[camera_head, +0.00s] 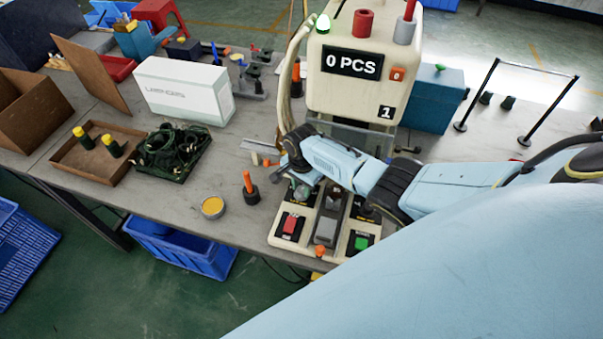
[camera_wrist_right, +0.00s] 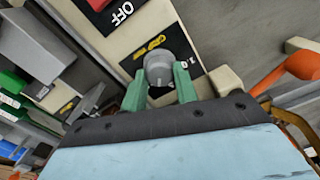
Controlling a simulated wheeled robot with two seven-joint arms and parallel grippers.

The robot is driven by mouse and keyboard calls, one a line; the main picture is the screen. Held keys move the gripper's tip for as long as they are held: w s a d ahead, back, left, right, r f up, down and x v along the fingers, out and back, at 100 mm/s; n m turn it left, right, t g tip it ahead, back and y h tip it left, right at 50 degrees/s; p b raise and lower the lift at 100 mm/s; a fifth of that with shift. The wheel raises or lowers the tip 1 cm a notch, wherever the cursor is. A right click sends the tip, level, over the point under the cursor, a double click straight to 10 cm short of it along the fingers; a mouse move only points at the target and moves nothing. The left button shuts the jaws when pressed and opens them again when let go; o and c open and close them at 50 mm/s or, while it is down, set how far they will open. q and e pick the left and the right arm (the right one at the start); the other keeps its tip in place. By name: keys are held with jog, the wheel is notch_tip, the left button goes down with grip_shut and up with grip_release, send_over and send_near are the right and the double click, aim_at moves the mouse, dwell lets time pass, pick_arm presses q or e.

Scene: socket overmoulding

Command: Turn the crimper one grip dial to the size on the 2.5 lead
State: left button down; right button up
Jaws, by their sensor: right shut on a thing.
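Crimper one (camera_head: 350,85) is the cream machine marked 1, with a display reading 0 PCS and a lit green lamp. Its grip dial (camera_wrist_right: 158,68) is a grey knob on a dark plate with a yellow mark, seen in the right wrist view. My right gripper (camera_wrist_right: 160,86) is shut on the dial, one green finger on each side. In the head view, my right gripper (camera_head: 301,190) reaches down to the control panel (camera_head: 275,240) and hides the dial there. Dark coiled leads (camera_head: 172,152) lie in a black tray; no size is readable. My left gripper is not in view.
The panel has a red button (camera_head: 291,225) and a green button (camera_head: 361,242). An orange-handled tool (camera_head: 249,187) and a yellow-topped tin (camera_head: 212,207) stand left of the panel. A white box (camera_head: 183,90) and a cardboard tray (camera_head: 76,160) stand farther left.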

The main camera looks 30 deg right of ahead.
jog(key=shift+m+p, duration=0.95)
jog(key=shift+m, duration=1.15)
jog(key=shift+s, duration=0.1)
jog(key=o, duration=1)
jog(key=shift+r, duration=0.1)
